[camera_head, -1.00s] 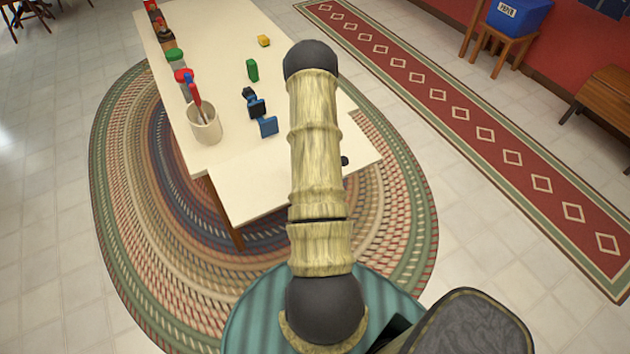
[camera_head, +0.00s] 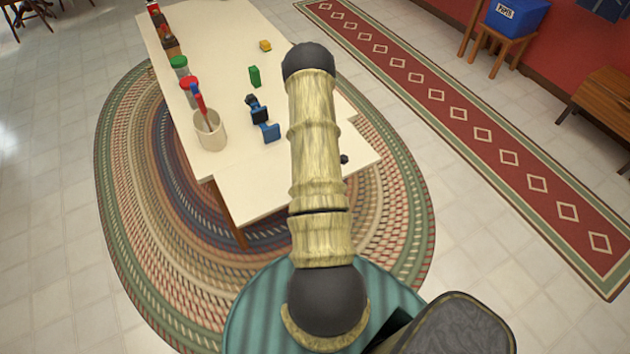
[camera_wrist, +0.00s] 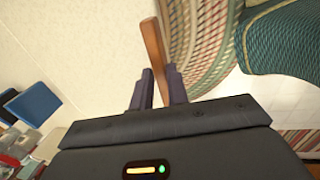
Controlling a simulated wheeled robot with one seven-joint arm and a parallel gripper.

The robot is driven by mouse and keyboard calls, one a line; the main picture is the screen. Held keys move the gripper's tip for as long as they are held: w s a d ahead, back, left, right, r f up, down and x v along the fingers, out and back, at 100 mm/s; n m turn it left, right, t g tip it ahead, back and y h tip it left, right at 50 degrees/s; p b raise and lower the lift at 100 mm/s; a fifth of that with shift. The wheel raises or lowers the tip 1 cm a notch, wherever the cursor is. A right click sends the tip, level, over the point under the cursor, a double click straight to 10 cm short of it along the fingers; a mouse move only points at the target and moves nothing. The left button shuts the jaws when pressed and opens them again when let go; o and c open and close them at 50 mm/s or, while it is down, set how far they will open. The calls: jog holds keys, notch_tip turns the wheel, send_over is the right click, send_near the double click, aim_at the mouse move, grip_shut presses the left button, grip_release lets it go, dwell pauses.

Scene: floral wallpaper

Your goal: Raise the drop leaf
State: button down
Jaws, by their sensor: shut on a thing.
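The pale drop leaf (camera_head: 262,193) is at the near end of the long table (camera_head: 225,55). It looks nearly level with the tabletop, but any small tilt is hard to judge. My arm crosses it in the head view and hides my gripper. In the wrist view my gripper (camera_wrist: 159,84) has its dark fingers close together at the edge of a pale surface that looks like the leaf.
A braided rug (camera_head: 150,210) lies underneath.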

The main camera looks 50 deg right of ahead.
jog(key=shift+w+d+r, duration=0.15)
jog(key=shift+w+r, duration=0.3)
jog(key=shift+w, duration=0.35)
jog(key=c, duration=1.4)
grip_release()
jog(key=shift+f, duration=0.1)
jog(key=shift+s, duration=0.15)
jog(key=s+r+p, duration=0.1)
jog(key=r+p, duration=0.2)
jog(key=r, duration=0.5)
jog(key=s+a+r+p, duration=0.1)
jog(key=r+p, duration=0.3)
jog(key=r, duration=0.5)
jog(key=shift+s, duration=0.75)
jog(key=shift+w+a, duration=0.1)
